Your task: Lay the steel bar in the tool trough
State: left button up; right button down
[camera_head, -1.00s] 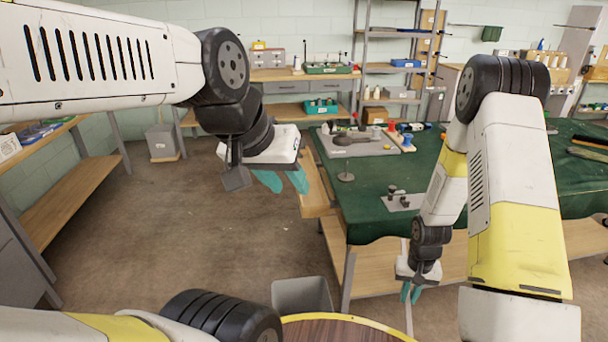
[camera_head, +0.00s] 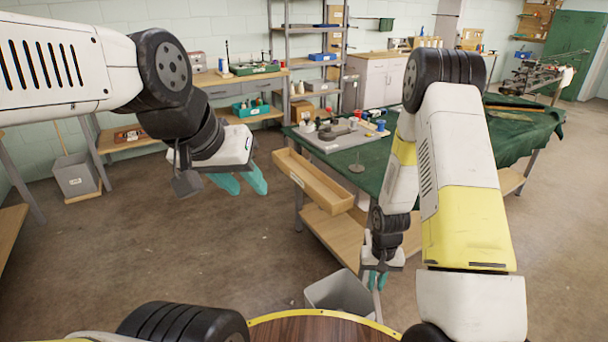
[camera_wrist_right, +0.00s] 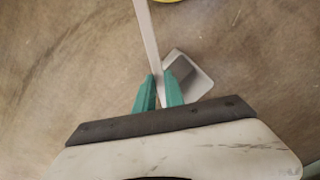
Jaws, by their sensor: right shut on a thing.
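The steel bar (camera_head: 377,304) is a thin, pale strip that hangs down from my right gripper (camera_head: 375,281). In the right wrist view, the teal fingers of my right gripper (camera_wrist_right: 159,92) are shut on the bar (camera_wrist_right: 148,36), which extends away from them above the floor. The tool trough (camera_head: 320,185) is a long, open wooden tray at the near left end of the green-covered table. The bar is below and to the right of it in the head view, apart from it. My left gripper (camera_head: 242,184) is open and empty, left of the trough.
A grey bin (camera_head: 340,292) stands on the floor near the right gripper; it also shows in the right wrist view (camera_wrist_right: 196,80). The green-covered table (camera_head: 375,175) holds a grey board with tools. A round wooden top (camera_head: 320,330) is at the bottom.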

aim_at(307, 180)
jog(key=i+j+z, duration=0.15)
jog(key=j, duration=0.4)
jog(key=i+j+z, duration=0.15)
jog(key=j, duration=0.4)
jog(key=i+j+z, duration=0.1)
jog(key=j, duration=0.45)
jog(key=i+j+z, duration=0.15)
jog(key=j, duration=0.45)
